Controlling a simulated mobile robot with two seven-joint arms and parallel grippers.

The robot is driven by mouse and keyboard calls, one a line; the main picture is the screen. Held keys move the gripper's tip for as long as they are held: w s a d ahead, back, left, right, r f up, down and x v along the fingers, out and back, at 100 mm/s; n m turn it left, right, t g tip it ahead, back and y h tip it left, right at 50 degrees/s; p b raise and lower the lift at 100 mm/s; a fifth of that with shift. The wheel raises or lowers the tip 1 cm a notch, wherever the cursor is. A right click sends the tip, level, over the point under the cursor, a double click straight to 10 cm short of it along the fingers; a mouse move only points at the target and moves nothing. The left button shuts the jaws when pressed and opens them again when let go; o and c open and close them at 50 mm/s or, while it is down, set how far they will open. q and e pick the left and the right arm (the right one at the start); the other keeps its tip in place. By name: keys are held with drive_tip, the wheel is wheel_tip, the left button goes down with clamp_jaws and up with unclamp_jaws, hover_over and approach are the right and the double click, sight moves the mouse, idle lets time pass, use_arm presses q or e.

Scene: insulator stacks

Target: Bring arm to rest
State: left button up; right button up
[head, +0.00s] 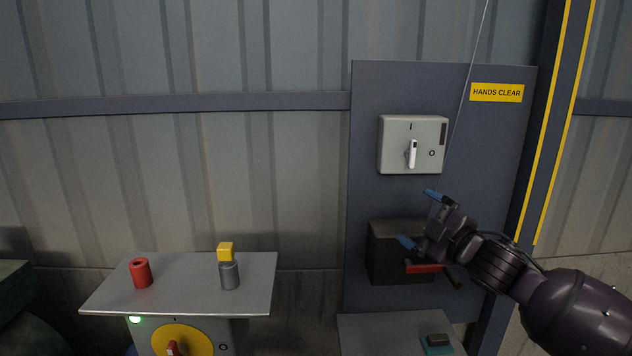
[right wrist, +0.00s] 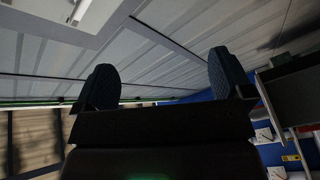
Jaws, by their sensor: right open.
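My right gripper (head: 420,218) is open, with its blue fingertips spread and nothing between them. It is raised in front of the blue-grey panel, below the grey switch box and overlapping the dark box (head: 385,262) in the picture. Its open fingers also show in the right wrist view (right wrist: 160,88), with wall and ceiling panels behind them. My right arm (head: 575,308) comes in from the lower right. My left gripper is in neither view.
A grey table (head: 180,297) at left bears a red cylinder (head: 141,273) and a grey cylinder (head: 229,275) with a yellow block (head: 225,252) on top. A switch box (head: 412,145) and a "HANDS CLEAR" sign (head: 496,92) are on the panel. A lower surface (head: 375,335) stands below.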

drive_tip(key=s+d+f+m+h, duration=0.25)
drive_tip(key=s+f+m, duration=0.35)
drive_tip(key=f, duration=0.6)
drive_tip(key=s+d+f+m+h, duration=0.1)
drive_tip(key=s+f+m+h, duration=0.35)
drive_tip(key=f, duration=0.75)
drive_tip(key=s+d+f+m+g+h, duration=0.1)
drive_tip(key=s+d+f+m+g, duration=0.1)
drive_tip(key=s+f, duration=0.6)
drive_tip(key=s+d+f+m+g+h, duration=0.1)
drive_tip(key=s+f+m+g, duration=0.2)
drive_tip(key=s+f, duration=0.5)
drive_tip(key=s+m, duration=0.1)
drive_tip(key=s, duration=0.6)
drive_tip(key=shift+d+f, duration=0.3)
drive_tip(key=shift+d, duration=0.05)
drive_tip(key=shift+s, duration=0.1)
